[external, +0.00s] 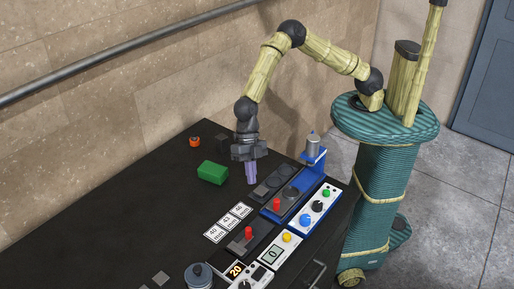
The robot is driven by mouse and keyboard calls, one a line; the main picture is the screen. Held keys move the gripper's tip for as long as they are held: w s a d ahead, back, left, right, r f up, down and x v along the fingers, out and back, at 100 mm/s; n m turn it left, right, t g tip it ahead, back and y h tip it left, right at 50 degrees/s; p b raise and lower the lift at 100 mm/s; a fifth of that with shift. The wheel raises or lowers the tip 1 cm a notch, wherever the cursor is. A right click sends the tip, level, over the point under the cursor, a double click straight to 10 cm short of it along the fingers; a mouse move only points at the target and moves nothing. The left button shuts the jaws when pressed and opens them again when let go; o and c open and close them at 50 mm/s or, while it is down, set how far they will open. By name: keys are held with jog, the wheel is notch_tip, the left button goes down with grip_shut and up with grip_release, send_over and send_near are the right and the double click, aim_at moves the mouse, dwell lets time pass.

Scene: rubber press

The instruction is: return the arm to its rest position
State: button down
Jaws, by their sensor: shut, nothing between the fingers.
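My gripper (251,172) points down above the black table, between the green block and the blue press. Its purple fingers are together, with nothing between them. My arm arches from the teal base at the right up to a high elbow and down to the gripper. Whether the fingertips touch the table cannot be told from this view.
The black table (130,215) carries a green block (212,172), an orange ring-like piece (194,141), white number cards (228,222), a blue press (312,160), a control box (319,206) with coloured buttons and a display unit (273,254). A stone wall with a rail stands behind.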

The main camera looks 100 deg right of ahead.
jog(key=s+d+r+m+t+h, duration=0.1)
jog(key=s+d+r+m+h, duration=0.1)
jog(key=s+d+m, duration=0.5)
jog(key=s+d+r+m+t+h, duration=0.1)
jog(key=s+d+m, duration=0.6)
jog(key=d, duration=0.8)
jog(key=s+d+r+m+h, duration=0.2)
jog(key=s+d+r+m, duration=0.2)
jog(key=s+d+m, duration=0.3)
jog(key=d+m, duration=0.4)
jog(key=shift+s+d+r+t+h, duration=0.2)
jog(key=shift+d+r+t+h, duration=0.1)
jog(key=shift+t+h, duration=0.1)
